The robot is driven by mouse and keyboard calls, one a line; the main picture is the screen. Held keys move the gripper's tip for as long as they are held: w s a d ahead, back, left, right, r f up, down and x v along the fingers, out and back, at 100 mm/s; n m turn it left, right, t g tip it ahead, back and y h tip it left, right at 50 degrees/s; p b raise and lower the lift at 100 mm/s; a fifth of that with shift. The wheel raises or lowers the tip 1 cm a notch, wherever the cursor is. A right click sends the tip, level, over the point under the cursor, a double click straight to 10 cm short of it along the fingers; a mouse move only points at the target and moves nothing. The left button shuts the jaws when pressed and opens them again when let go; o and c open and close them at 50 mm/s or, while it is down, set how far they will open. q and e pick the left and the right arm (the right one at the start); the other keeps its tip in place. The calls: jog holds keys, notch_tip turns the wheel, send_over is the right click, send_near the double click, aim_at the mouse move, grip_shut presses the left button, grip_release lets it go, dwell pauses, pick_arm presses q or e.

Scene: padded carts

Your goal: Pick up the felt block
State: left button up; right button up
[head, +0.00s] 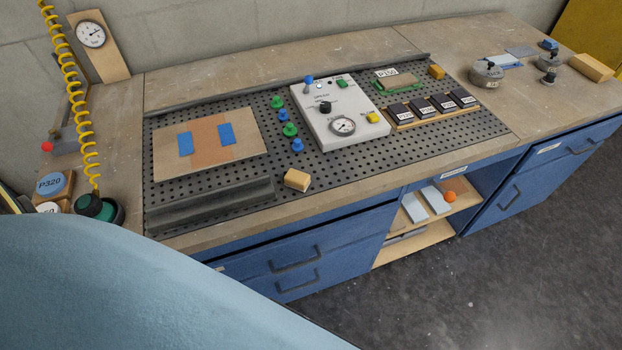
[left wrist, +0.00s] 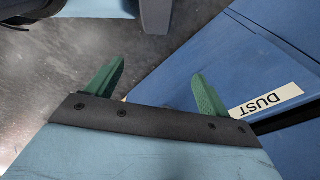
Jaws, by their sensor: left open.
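A small pale tan block (head: 297,180) lies on the perforated black mat (head: 330,168) near its front edge; it may be the felt block, but I cannot tell its material. A larger tan block (head: 592,67) lies at the far right of the bench, also of unclear material. In the left wrist view my left gripper (left wrist: 160,72) has its two green fingers apart with nothing between them. It is beside a blue cabinet front (left wrist: 240,60), with grey floor behind. Neither gripper shows in the head view.
On the mat are a wooden board (head: 210,145) with blue strips, a grey bar (head: 210,203), coloured pegs (head: 289,130), a white gauge box (head: 340,113) and a rack of dark blocks (head: 432,107). Blue drawers (head: 295,260) and an open shelf (head: 435,210) are below. My pale blue arm covers the lower left.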

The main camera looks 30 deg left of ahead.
pick_arm(q)
jog(key=w+d+r+t+h, duration=0.1)
jog(key=w+d+r, duration=0.1)
jog(key=w+r, duration=0.9)
jog(key=w+d+r, duration=0.3)
jog(key=w+r, duration=0.8)
notch_tip(320, 180, up, 23)
jog(key=n+g+y, duration=0.1)
jog(key=n+g, duration=0.2)
send_over(297, 176)
notch_tip(297, 176, down, 13)
jog(key=b, duration=0.2)
jog(key=shift+b, duration=0.4)
jog(key=c, duration=1.1)
